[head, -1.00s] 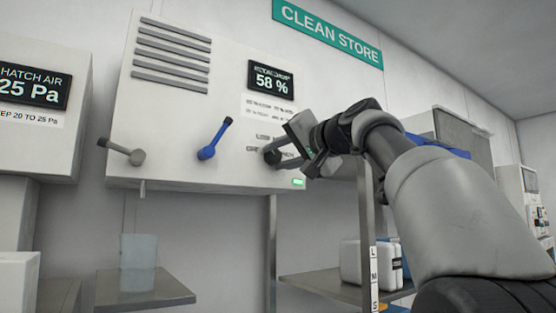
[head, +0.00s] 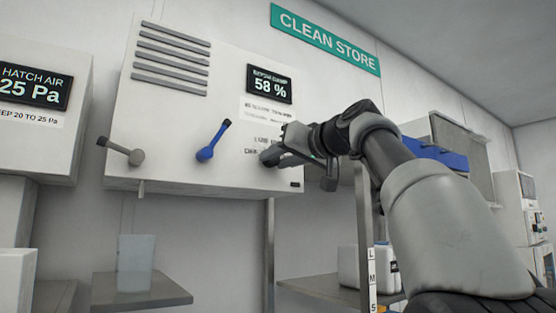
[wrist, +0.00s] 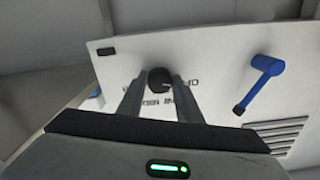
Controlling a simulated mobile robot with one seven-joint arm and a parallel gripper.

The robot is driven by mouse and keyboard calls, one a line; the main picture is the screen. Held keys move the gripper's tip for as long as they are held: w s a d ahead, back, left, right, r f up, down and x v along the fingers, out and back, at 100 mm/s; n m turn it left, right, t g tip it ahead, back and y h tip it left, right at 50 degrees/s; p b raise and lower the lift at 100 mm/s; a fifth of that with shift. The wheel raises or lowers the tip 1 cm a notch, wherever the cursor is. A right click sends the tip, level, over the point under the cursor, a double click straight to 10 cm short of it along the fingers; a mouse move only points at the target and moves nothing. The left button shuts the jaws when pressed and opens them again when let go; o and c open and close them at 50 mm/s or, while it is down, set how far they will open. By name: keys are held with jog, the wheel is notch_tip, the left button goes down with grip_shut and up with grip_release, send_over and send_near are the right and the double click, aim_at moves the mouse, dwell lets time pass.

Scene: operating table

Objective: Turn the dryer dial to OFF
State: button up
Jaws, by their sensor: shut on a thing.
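The dryer is a pale wall-mounted box (head: 150,110) with a 58 % display (head: 270,84). Its dark dial, a round knob in the wrist view (wrist: 158,79), is at the lower right of the front face. In the head view the dial is mostly hidden by my gripper (head: 274,153). My gripper is shut on the dial, with one finger on each side of it, as the wrist view also shows (wrist: 157,84). Printed labels beside the dial are partly covered and I cannot read them fully. The small indicator (head: 294,184) at the lower right corner is dark.
A blue lever (head: 211,142) and a grey lever (head: 122,150) stick out of the dryer left of the dial. A translucent container (head: 136,262) stands on a metal shelf below. A rack with white jugs (head: 348,258) stands at the lower right.

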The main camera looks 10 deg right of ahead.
jog(key=shift+r, duration=0.2)
jog(key=o, duration=1)
jog(key=shift+f, duration=0.1)
jog(key=b+v, duration=0.3)
jog(key=v, duration=1.4)
jog(key=shift+s, duration=0.25)
jog(key=shift+w+f, duration=0.1)
